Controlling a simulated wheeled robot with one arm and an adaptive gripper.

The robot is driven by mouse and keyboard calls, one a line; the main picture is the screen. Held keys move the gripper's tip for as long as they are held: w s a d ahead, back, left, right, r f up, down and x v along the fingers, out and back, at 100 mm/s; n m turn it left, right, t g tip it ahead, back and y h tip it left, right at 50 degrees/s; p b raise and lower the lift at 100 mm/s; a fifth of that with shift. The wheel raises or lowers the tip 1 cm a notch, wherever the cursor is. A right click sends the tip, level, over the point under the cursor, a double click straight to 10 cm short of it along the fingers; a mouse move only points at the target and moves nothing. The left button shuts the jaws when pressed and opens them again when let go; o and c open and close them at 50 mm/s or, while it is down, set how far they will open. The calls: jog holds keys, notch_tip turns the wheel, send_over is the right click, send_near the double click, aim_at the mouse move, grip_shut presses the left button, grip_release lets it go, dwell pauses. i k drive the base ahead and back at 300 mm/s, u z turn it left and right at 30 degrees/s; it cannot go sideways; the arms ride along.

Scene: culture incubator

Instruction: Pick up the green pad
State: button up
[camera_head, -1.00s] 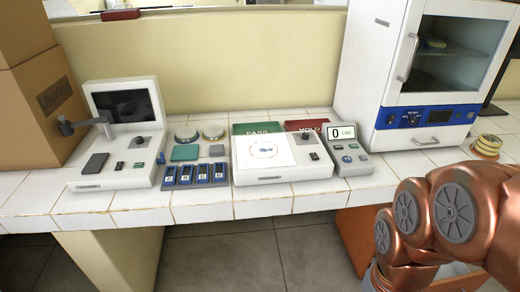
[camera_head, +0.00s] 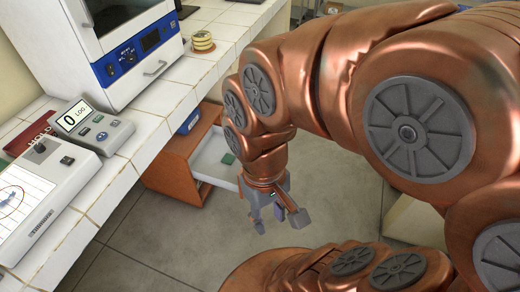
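A small green pad (camera_head: 228,159) lies inside the open drawer (camera_head: 212,180) of a brown cabinet below the counter. My gripper (camera_head: 280,222) hangs pointing down over the floor, just to the right of and nearer than the drawer. Its fingers are spread, with nothing seen between them. The gripper and the pad are apart. My copper arm covers part of the drawer's right side.
The tiled counter (camera_head: 123,178) runs along the left, with the incubator (camera_head: 110,45), a small display unit (camera_head: 90,128) and a white pad device (camera_head: 35,200) on it. Stacked round dishes (camera_head: 202,41) stand near its edge. The grey floor is clear.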

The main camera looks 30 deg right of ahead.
aim_at(229, 158)
jog(key=u, duration=1.95)
jog(key=i, duration=0.8)
jog(key=z, duration=1.9)
